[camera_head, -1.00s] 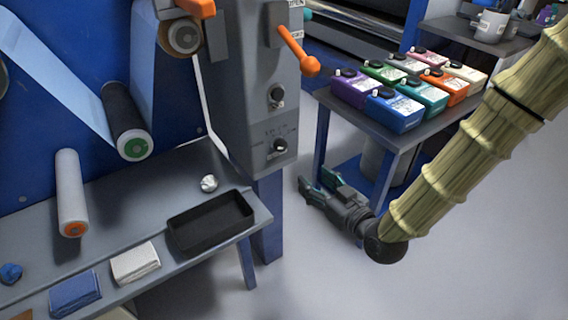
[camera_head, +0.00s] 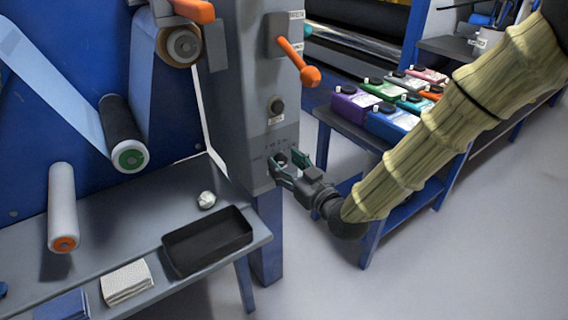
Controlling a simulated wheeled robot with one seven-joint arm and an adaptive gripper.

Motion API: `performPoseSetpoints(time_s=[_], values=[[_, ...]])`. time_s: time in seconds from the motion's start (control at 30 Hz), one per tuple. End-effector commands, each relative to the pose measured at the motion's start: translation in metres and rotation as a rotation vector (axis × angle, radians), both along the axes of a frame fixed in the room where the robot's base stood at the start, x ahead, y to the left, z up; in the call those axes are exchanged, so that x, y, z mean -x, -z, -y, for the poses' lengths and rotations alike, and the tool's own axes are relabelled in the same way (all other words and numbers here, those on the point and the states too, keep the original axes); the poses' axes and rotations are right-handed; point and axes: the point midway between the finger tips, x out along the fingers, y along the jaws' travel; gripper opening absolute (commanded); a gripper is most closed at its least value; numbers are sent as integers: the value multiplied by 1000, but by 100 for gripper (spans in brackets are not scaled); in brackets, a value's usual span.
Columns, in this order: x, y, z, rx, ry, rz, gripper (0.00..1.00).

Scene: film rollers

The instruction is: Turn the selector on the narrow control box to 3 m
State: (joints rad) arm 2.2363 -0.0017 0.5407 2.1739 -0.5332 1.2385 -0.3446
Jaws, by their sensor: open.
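The narrow grey control box (camera_head: 250,110) stands on a blue post beside the film rollers. The lower selector (camera_head: 281,160) is a dark knob low on its front face, now partly covered by my gripper. The scale marks above it are too small to read. Another black knob (camera_head: 277,106) sits higher up, under an orange-handled lever (camera_head: 298,62). My gripper (camera_head: 284,167) is open, with its teal-tipped fingers at the lower selector, one to each side of it as far as I can see. I cannot tell whether they touch it.
A grey bench (camera_head: 90,235) with a black tray (camera_head: 207,241), a crumpled white ball (camera_head: 206,199) and folded cloths (camera_head: 126,283) lies at left. A table (camera_head: 352,132) of coloured canisters (camera_head: 391,120) stands behind my arm. Open floor lies at lower right.

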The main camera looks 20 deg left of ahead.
Motion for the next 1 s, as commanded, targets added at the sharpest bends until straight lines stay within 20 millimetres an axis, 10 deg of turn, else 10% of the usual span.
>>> performPoseSetpoints(time_s=[0.5, 0.77, 1.0], values=[[-9, 0, -12, 0, 0, -1, 54], [-9, 0, -11, 0, 0, -1, 9], [-9, 0, -11, -7, 1, -10, 9]])
